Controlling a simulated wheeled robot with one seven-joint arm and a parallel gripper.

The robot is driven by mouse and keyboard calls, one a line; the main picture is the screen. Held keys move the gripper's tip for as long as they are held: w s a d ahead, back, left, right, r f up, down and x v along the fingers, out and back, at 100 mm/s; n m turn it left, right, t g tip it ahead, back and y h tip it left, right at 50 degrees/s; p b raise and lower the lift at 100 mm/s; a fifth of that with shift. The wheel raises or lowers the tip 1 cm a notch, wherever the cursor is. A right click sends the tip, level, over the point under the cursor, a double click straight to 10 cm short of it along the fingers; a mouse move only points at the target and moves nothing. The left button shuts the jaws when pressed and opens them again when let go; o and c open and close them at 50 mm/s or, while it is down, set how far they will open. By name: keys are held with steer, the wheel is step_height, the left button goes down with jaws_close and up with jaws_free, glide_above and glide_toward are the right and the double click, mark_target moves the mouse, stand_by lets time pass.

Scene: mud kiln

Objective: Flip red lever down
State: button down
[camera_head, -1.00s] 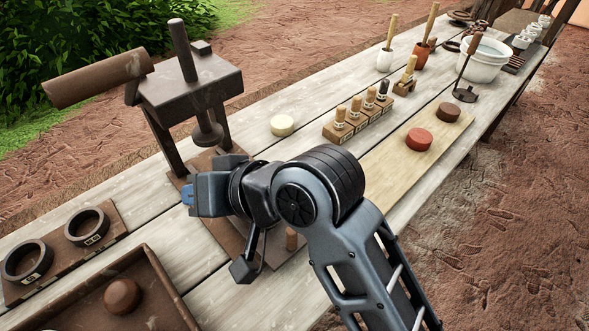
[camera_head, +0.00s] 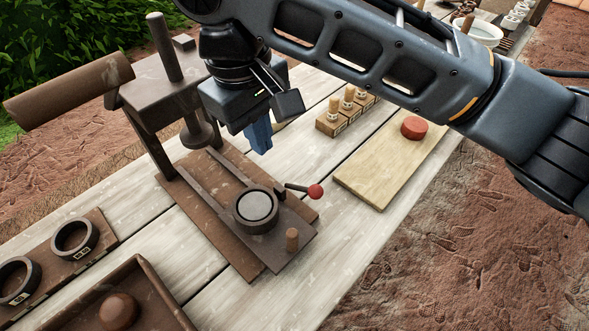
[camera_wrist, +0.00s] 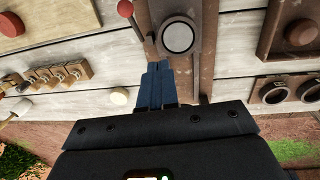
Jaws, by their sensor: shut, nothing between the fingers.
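The red lever is a short dark rod with a red ball end (camera_head: 316,191), sticking out to the right of a round dark mould (camera_head: 256,208) on the press's brown base plate (camera_head: 222,222). In the wrist view the red ball (camera_wrist: 126,8) is near the top, left of the round mould (camera_wrist: 178,37). My gripper (camera_head: 260,146) is shut and empty, pointing down above the table, behind and left of the lever and apart from it. In the wrist view its blue fingers (camera_wrist: 156,76) are together, below the lever in the picture.
The press frame (camera_head: 160,90) with its long handle (camera_head: 75,90) stands left of my gripper. A small wooden peg (camera_head: 292,239) stands near the lever. A pale board (camera_head: 385,170) with a red clay disc (camera_head: 414,128) lies right. A ring rack (camera_head: 62,258) and tray (camera_head: 150,275) are front left.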

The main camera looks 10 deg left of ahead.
steer(key=shift+w+d+r+h, duration=0.55)
steer(key=shift+d+r+h, duration=0.05)
steer(key=shift+d, duration=0.05)
glide_above(301, 189)
steer(key=s, duration=0.2)
step_height(301, 189, down, 11)
steer(key=shift+w+d+f+b, duration=0.15)
steer(key=shift+f+b, duration=0.2)
steer(key=shift+f, duration=0.2)
